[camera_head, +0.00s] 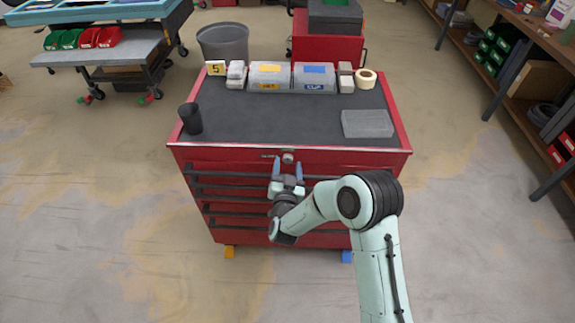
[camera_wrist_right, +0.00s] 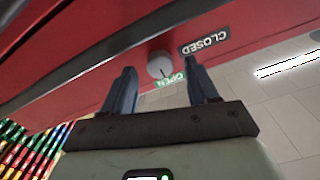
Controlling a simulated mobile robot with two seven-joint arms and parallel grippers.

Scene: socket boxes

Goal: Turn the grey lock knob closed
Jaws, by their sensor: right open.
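The grey lock knob (camera_head: 288,157) is on the upper front of the red tool cabinet (camera_head: 330,163), just below its top edge. My right gripper (camera_head: 288,168) is open in front of the cabinet. In the right wrist view its two blue fingers (camera_wrist_right: 159,80) are apart, one to each side of the knob in the picture. I cannot tell whether they touch it. The left gripper is not in view.
The cabinet's dark top holds a black cup (camera_head: 191,118), a grey block (camera_head: 367,124), bins (camera_head: 270,78) and a tape roll (camera_head: 366,78). Black drawer handles (camera_head: 225,193) run below the knob. A blue-topped cart (camera_head: 105,50) and a shelf (camera_head: 515,60) stand apart, with open floor around.

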